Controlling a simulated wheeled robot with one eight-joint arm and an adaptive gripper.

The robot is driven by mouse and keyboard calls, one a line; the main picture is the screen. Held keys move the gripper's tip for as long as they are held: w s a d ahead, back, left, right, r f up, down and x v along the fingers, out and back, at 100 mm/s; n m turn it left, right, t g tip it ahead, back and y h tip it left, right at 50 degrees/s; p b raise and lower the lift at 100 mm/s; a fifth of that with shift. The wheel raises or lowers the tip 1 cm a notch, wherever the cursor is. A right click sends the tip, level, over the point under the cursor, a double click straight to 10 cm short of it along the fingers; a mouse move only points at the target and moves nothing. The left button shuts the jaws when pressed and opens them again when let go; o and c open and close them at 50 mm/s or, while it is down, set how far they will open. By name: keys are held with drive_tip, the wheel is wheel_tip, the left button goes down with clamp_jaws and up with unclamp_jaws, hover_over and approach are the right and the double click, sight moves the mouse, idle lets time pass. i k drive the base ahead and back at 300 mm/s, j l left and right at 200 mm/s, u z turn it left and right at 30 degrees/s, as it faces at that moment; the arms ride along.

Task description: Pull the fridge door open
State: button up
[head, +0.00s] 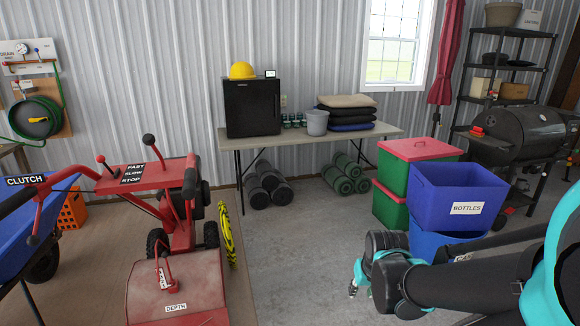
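The fridge (252,108) is a small black box on a long folding table (228,140) against the back wall. Its front faces me and its door looks shut. My gripper (353,289) is at the lower right, low over the floor, well in front of and to the right of the fridge. It touches nothing that I can see. Its fingers are partly hidden by its own body, so their opening is unclear.
A yellow hard hat (243,71) sits on the fridge. A grey bucket (317,123) and stacked cushions (346,113) stand right of it. A red tiller (175,270) blocks the left front. Blue bins (440,187) stand right. Concrete floor (290,240) is clear between.

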sight(253, 107)
drive_tip(key=i, duration=0.95)
drive_tip(key=i+u, duration=0.1)
drive_tip(key=i, duration=0.85)
drive_tip(key=i+l, duration=0.15)
drive_tip(key=i, duration=0.85)
drive_tip(key=i+l, duration=0.1)
drive_tip(key=i, duration=0.85)
drive_tip(key=u, duration=0.05)
